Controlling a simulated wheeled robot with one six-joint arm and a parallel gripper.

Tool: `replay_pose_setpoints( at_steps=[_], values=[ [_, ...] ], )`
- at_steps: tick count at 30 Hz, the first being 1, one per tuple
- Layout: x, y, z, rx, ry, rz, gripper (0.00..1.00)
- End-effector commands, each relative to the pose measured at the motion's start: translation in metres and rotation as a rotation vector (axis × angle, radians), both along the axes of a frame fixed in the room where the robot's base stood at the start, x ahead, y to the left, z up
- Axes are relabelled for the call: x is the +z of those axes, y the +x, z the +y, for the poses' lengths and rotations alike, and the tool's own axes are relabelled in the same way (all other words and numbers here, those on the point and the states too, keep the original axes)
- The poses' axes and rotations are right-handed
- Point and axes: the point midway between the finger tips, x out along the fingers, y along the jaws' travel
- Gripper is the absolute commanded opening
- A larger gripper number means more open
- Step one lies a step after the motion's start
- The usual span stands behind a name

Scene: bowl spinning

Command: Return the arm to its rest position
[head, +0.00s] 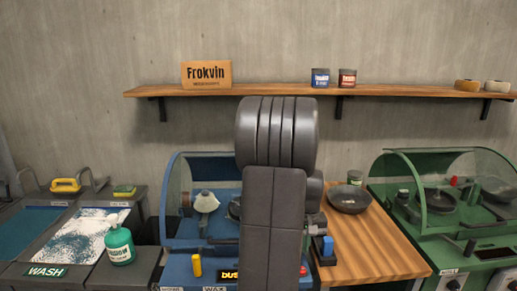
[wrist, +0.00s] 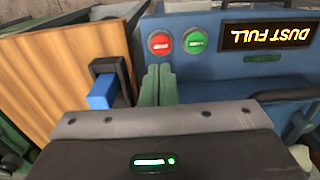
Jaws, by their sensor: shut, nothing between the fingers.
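My arm stands upright in the middle of the head view and hides much of the blue machine (head: 175,260) behind it. My gripper does not show in the head view. In the wrist view my gripper (wrist: 158,72) shows as two green fingers pressed together, with nothing between them. The fingertips are just below the red button (wrist: 160,43) and the green button (wrist: 195,41) on the blue machine's front panel. I cannot tell if they touch the panel. A display reading "DUST FULL" (wrist: 267,36) is lit to the right of the buttons, upside down in this view.
A wooden worktop (head: 365,245) with a dark bowl (head: 349,198) lies right of the blue machine. A blue-handled switch (wrist: 103,92) is close to my fingers. A green machine (head: 410,165) stands at right, a wash station with a spray bottle (head: 119,243) at left, and a shelf (head: 270,91) above.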

Motion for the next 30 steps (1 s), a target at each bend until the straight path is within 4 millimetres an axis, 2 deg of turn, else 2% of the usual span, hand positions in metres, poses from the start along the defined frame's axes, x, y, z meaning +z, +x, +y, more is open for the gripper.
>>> replay_pose_setpoints(
  at_steps=[3,8,15,19,24,30],
  values=[
    [-0.025,-0.001,0.000,0.000,0.001,0.005,0.00],
    [-0.024,0.000,-0.004,-0.003,0.005,0.012,0.00],
    [0.028,0.000,-0.004,-0.002,0.005,0.012,0.00],
    [0.047,-0.001,-0.004,-0.002,0.006,0.014,0.00],
    [0.058,-0.001,-0.004,-0.002,0.005,0.016,0.00],
    [0.059,-0.001,-0.004,-0.002,0.005,0.017,0.00]
  ],
)
